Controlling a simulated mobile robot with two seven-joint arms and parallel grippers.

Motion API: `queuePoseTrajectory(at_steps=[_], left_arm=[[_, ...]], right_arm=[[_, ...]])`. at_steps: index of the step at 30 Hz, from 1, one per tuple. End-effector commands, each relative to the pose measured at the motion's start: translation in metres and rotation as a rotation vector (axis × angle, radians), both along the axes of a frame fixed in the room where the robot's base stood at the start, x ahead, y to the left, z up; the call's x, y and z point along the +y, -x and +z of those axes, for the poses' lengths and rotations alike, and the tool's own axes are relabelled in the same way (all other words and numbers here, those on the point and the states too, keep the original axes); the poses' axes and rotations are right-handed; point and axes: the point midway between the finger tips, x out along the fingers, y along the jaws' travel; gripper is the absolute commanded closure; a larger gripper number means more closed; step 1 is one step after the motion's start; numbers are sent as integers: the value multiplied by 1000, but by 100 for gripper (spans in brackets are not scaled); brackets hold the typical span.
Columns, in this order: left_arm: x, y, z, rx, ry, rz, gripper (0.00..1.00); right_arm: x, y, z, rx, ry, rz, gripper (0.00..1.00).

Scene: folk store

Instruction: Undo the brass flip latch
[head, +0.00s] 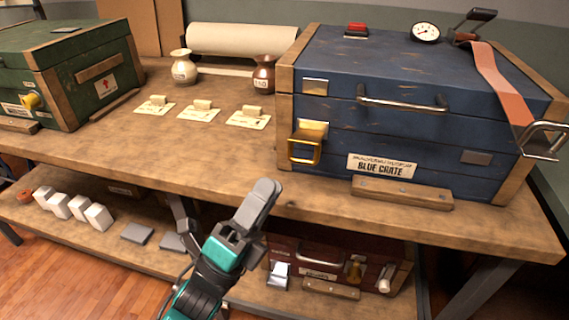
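The brass flip latch (304,150) is on the left of the blue crate's front. Its square gold loop hangs at a plate below the crate's upper left corner. The blue crate (400,125) stands on the bench with its lid down and carries a "BLUE CRATE" label (381,165). My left gripper (266,190) is grey with a teal body, in front of the bench edge, below and left of the latch and apart from it. Its fingers look closed together with nothing between them. My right gripper is not in view.
A chrome latch (545,140) and an orange strap (500,85) are on the crate's right. A bar handle (402,104) crosses its front. Cards (200,110), two small vases and a green crate (65,65) are left. A dark red case (335,265) sits on the lower shelf.

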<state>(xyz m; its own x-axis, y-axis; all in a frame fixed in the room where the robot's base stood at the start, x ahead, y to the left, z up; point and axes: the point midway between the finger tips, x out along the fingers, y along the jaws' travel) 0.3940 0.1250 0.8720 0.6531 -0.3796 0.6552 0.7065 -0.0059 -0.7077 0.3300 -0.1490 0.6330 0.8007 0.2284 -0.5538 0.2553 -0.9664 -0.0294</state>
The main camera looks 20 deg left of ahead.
Motion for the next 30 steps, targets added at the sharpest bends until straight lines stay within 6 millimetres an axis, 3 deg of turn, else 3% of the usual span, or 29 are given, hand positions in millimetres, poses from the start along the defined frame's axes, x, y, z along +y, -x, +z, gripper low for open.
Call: queuePoseTrajectory(at_steps=[3,9,30], left_arm=[[8,12,-14,3,-1,1,65],[13,22,-22,1,-1,1,65],[13,22,-23,1,-1,1,65]], right_arm=[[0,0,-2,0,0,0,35],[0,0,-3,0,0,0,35],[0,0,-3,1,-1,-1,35]])
